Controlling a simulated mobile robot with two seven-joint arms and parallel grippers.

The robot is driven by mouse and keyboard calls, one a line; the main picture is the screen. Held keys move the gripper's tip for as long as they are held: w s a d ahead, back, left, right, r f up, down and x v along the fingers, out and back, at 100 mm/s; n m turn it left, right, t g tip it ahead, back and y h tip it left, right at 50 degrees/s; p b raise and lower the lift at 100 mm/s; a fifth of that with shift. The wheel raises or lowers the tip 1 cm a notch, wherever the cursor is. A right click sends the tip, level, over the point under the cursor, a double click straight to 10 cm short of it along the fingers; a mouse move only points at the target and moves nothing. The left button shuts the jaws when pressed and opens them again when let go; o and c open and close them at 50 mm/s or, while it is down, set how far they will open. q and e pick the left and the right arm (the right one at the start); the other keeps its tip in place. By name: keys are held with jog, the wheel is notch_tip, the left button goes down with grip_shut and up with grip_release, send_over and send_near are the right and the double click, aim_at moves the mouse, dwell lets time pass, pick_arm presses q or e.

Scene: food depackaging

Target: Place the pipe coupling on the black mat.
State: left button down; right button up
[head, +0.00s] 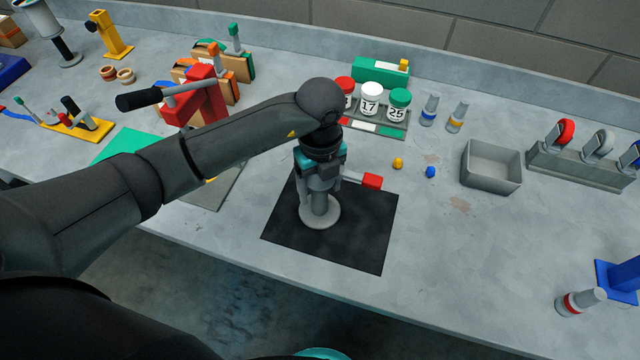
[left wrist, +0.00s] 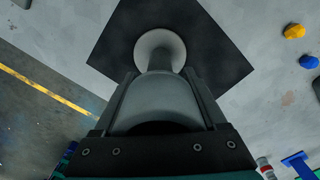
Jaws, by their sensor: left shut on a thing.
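My left gripper (head: 319,190) is shut on a grey flanged piece, which I take as the pipe coupling (head: 320,212). It is held upright over the black mat (head: 355,240), with its round pale flange at the bottom. The left wrist view shows the coupling (left wrist: 160,50) between the fingers (left wrist: 160,100), its flange against the black mat (left wrist: 215,50). I cannot tell whether the flange touches the mat. My right gripper is not in view.
A yellow bit (head: 398,163) and a blue bit (head: 430,171) lie right of the mat. Behind are a rack of numbered jars (head: 370,98) and a grey bin (head: 490,185). A red clamp-like tool (head: 205,100) stands left.

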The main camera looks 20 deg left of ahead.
pick_arm(q)
grip_release()
notch_tip(320, 180, up, 12)
jog(key=shift+r+b, duration=0.15)
jog(key=shift+b, duration=0.15)
dwell(0.4)
